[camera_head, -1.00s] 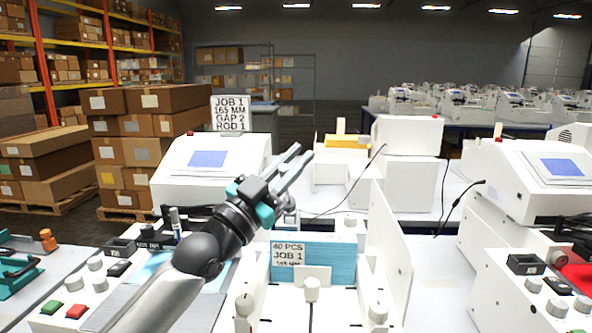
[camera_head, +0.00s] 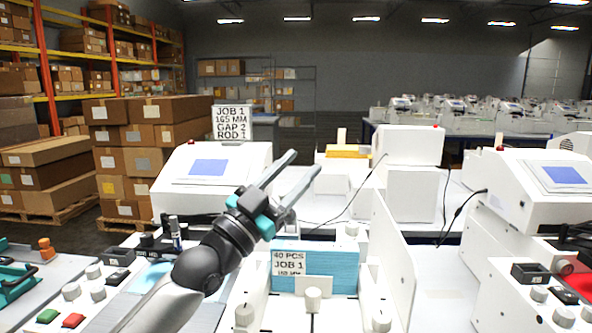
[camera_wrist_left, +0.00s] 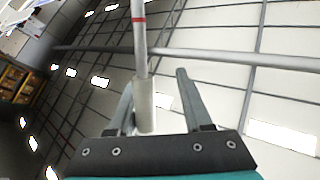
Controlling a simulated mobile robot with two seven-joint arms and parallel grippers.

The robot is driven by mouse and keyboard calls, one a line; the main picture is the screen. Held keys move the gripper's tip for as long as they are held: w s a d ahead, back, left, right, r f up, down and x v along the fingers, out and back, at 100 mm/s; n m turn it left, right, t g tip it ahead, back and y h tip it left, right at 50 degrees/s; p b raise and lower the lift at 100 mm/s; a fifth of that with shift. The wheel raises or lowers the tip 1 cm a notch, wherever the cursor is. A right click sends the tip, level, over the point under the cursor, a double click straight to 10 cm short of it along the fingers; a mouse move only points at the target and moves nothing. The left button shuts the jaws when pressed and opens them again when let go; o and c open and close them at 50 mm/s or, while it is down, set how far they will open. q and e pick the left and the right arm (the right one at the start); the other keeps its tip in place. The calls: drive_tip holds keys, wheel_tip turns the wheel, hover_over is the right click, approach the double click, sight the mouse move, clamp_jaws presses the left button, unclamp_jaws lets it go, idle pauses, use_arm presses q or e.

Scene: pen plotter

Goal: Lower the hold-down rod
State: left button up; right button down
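My left gripper (camera_head: 304,163) is open, its two fingers pointing up and to the right above the blue stack (camera_head: 330,262) in the head view. In the left wrist view, the open fingers (camera_wrist_left: 156,88) stand apart with a pale thick cylinder (camera_wrist_left: 145,108) beside the left finger. It sits on the end of a thin rod (camera_wrist_left: 139,38) with a red band. A longer grey rod (camera_wrist_left: 245,59) crosses the view beyond. I cannot tell whether the fingers touch the cylinder, or which rod is the hold-down rod. My right gripper is not in view.
A white upright panel (camera_head: 390,255) stands right of the stack. White knobs (camera_head: 312,299) stand in front. A white console with a screen (camera_head: 208,168) and a job sign (camera_head: 231,121) stand behind my left arm. Another machine (camera_head: 535,185) is at right.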

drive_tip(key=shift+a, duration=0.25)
use_arm(q)
drive_tip(key=s+a+f, duration=0.2)
drive_tip(key=s+a, duration=0.8)
drive_tip(key=s, duration=0.2)
drive_tip(key=shift+s+a+f, duration=0.2)
drive_tip(key=shift+s, duration=0.15)
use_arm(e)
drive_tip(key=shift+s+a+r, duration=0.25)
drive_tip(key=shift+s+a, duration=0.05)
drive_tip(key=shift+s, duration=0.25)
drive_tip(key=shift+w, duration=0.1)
use_arm(q)
drive_tip(key=shift+p, duration=0.35)
